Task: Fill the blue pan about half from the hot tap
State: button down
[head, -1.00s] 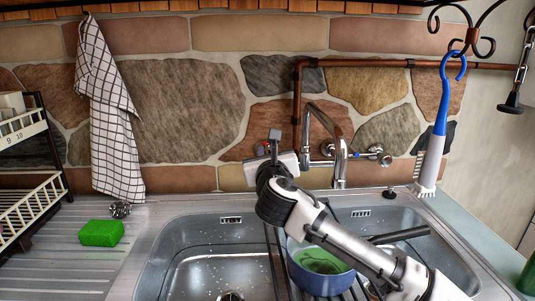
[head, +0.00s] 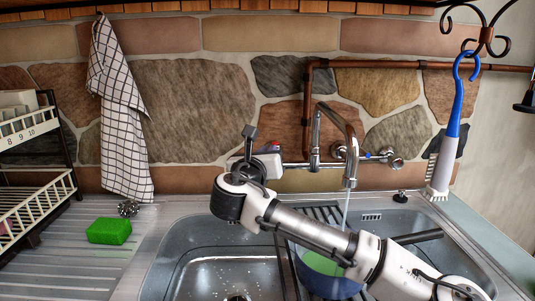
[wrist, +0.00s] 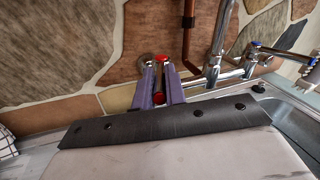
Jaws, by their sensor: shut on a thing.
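The chrome spout (head: 345,125) lets a thin stream of water (head: 346,205) down toward the pan. My gripper (wrist: 160,74) is at the wall tap's left end, shut on the red-marked hot tap handle (wrist: 161,97) between its purple fingers. In the head view my wrist largely hides this grip.
The blue-marked cold tap (head: 367,155) is right of the spout. A green sponge (head: 109,231) and a metal scourer (head: 129,208) lie on the left drainer. A checked towel (head: 122,130) and a brush (head: 447,140) hang at the sides. The left basin (head: 205,275) is empty.

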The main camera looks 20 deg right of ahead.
jog(key=c, duration=1.5)
grip_release()
jog(key=shift+o, duration=0.2)
jog(key=shift+s, duration=0.1)
jog(key=b+v, duration=0.2)
jog(key=v, duration=1.1)
jog(key=shift+s+a+b, duration=0.15)
jog(key=shift+s+b, duration=0.15)
jog(key=shift+s, duration=0.05)
